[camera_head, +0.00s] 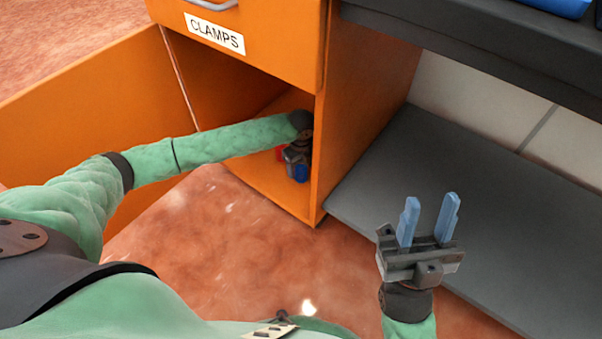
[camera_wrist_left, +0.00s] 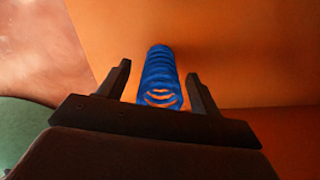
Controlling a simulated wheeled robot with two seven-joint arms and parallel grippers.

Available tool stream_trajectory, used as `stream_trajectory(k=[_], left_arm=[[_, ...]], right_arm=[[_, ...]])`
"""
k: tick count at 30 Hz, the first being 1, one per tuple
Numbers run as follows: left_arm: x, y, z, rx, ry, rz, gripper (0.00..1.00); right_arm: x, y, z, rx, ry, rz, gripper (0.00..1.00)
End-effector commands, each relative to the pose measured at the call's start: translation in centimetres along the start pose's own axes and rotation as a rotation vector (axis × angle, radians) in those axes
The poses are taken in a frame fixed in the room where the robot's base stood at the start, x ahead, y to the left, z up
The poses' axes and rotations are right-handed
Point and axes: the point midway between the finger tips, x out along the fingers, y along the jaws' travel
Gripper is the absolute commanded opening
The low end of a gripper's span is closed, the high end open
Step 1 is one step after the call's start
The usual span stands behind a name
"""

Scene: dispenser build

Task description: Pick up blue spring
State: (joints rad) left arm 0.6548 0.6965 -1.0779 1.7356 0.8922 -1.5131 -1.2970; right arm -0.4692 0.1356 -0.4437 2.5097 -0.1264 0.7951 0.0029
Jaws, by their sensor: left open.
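The blue spring (camera_wrist_left: 160,77) stands between the two spread fingers of my left gripper (camera_wrist_left: 160,85) in the left wrist view, with a gap on each side. In the head view, a small blue part (camera_head: 301,173) shows beside my left gripper (camera_head: 295,155), inside the orange cabinet; much of it is hidden by the gripper. My left gripper is open. My right gripper (camera_head: 428,222) is open and empty, its two light blue fingers apart, in front of the dark grey shelf.
The orange cabinet (camera_head: 365,100) has its door (camera_head: 80,100) swung open at the left and a drawer labelled CLAMPS (camera_head: 215,33) above the opening. A small red item (camera_head: 280,154) shows beside my left gripper. A dark grey shelf (camera_head: 440,190) lies to the right.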

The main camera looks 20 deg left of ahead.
Motion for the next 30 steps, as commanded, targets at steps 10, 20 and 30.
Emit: stream_trajectory(k=[10,20,30], left_arm=[[1.54,0.02,-0.02,0.000,0.000,0.000,0.64],[1.53,0.02,-0.02,0.000,0.000,0.000,0.23],[1.17,0.01,0.00,0.000,0.000,-0.001,0.14]], right_arm=[[-1.88,0.05,0.49,-0.004,-0.048,0.005,0.36],[-1.80,0.08,0.44,-0.004,-0.043,0.001,0.36],[-1.63,0.08,0.35,-0.003,-0.043,0.000,0.36]])
